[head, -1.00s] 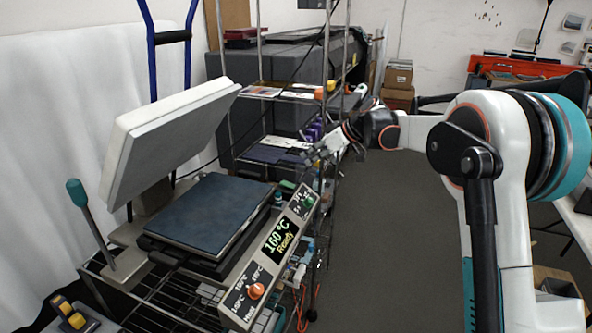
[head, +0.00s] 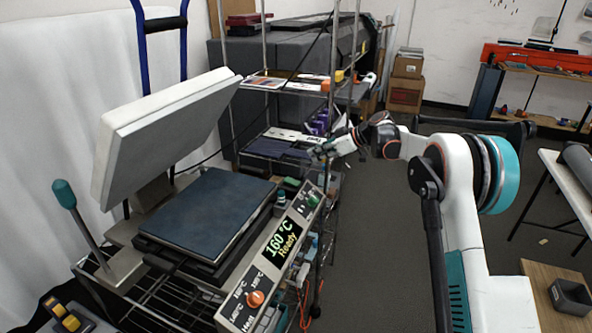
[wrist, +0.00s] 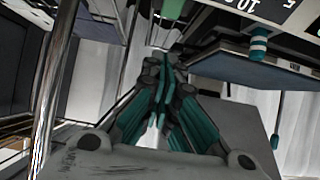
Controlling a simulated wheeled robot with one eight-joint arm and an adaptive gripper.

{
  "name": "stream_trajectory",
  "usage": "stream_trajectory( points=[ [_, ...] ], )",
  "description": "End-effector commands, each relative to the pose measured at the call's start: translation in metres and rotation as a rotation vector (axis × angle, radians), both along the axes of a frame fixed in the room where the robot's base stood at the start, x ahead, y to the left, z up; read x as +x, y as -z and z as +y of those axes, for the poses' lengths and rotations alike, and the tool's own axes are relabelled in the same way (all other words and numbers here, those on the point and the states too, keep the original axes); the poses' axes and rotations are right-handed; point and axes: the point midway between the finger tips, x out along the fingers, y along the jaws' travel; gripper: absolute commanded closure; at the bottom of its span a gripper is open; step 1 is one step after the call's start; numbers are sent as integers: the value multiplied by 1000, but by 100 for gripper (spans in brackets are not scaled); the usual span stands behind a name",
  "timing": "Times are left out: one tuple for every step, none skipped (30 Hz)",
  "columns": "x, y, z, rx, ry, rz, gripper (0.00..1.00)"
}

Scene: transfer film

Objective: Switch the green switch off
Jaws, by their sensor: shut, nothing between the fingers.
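The green switch (head: 313,201) is a small green piece at the far right end of the heat press's sloped control panel (head: 270,256). It is too small to read its position. My gripper (head: 316,153) is shut and empty, above and beyond that end of the panel, apart from the switch. In the wrist view my teal-padded fingers (wrist: 165,78) are together.
The heat press's white upper plate (head: 165,130) stands raised over its dark lower plate (head: 210,215). A teal-tipped lever (head: 64,194) rises at left. A wire shelf rack (head: 300,84) stands behind my gripper. The floor (head: 390,240) right of the press is clear.

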Motion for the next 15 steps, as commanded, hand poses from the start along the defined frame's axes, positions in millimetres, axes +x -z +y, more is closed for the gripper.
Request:
stream_trajectory(
  points=[
    [0,2,2,0,-1,1,100],
    [1,3,3,0,-1,1,100],
    [2,5,6,0,-1,1,100],
    [3,7,8,0,-1,1,100],
    [4,9,11,0,-1,1,100],
    [6,13,16,0,-1,-1,100],
    [7,16,20,0,-1,0,100],
    [8,19,24,-1,-2,-1,100],
    [10,24,31,-1,-3,0,100],
    [12,27,35,-1,-3,0,100],
    [14,31,40,-1,-3,0,100],
    [16,35,46,-1,-1,0,100],
    [18,39,51,-1,-1,0,100],
    [20,42,56,-1,-1,0,100],
    [22,47,62,-1,-2,1,100]
  ],
)
